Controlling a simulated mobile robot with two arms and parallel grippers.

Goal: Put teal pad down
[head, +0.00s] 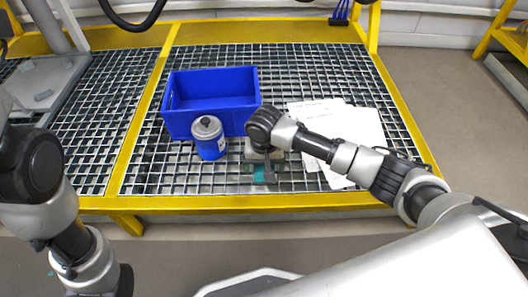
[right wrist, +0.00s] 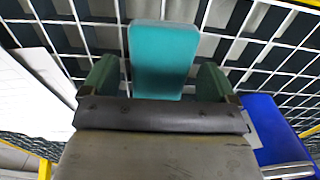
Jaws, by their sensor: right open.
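The teal pad (head: 259,175) lies at the front part of the grating, partly hidden by my right gripper (head: 265,170). In the right wrist view the teal pad (right wrist: 163,58) shows between the two green fingers of my right gripper (right wrist: 156,76). The fingers are open, with a gap on each side of the pad. The pad appears to rest on the grating, though its lower end is hidden behind the gripper body. My left arm comes in at the left, and its gripper is outside the picture.
A blue crate (head: 213,129) stands on the grating behind the gripper. A blue canister with a grey lid (head: 208,138) stands in front of it. White paper sheets (head: 362,128) lie to the right. A yellow rail (head: 290,202) edges the front.

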